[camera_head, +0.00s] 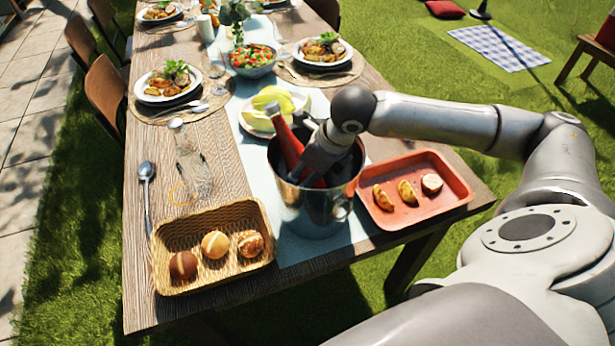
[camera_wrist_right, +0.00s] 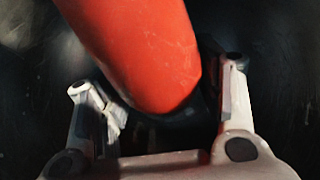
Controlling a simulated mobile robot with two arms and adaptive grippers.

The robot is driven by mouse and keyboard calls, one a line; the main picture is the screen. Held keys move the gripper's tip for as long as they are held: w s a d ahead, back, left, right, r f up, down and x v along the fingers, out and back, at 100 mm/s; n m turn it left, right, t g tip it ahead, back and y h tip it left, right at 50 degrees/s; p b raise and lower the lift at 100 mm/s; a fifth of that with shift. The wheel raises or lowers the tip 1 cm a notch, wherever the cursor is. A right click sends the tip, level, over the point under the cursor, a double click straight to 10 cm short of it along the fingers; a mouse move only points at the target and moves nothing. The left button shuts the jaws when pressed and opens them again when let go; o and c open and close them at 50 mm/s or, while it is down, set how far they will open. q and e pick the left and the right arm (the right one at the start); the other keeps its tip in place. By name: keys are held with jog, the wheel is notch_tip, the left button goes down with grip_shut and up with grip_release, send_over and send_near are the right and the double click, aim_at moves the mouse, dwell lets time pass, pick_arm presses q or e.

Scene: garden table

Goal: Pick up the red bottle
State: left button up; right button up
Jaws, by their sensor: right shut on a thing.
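The red bottle (camera_head: 287,144) stands tilted inside a shiny metal bucket (camera_head: 312,213) near the front of the table, its neck leaning to the upper left. My right gripper (camera_head: 318,160) reaches down into the bucket at the bottle's right side and is shut on the bottle. In the right wrist view the red bottle (camera_wrist_right: 150,50) fills the upper middle, between the two fingers of the gripper (camera_wrist_right: 165,105). The bottle's lower part is hidden by the bucket wall and the gripper. My left gripper is not in view.
A wicker basket (camera_head: 160,262) with bread rolls stands left of the bucket, a red tray (camera_head: 405,229) with pastries right of it. A glass carafe (camera_head: 193,170), a plate with yellow fruit (camera_head: 262,124) and a salad bowl (camera_head: 252,70) stand nearby. Place settings lie farther back.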

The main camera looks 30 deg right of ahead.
aim_at(300, 149)
notch_tip(300, 149, up, 9)
jog(key=shift+w+r, duration=0.1)
jog(key=shift+r, duration=0.6)
notch_tip(300, 149, up, 16)
jog(key=p, duration=1.5)
jog(key=shift+f, duration=0.25)
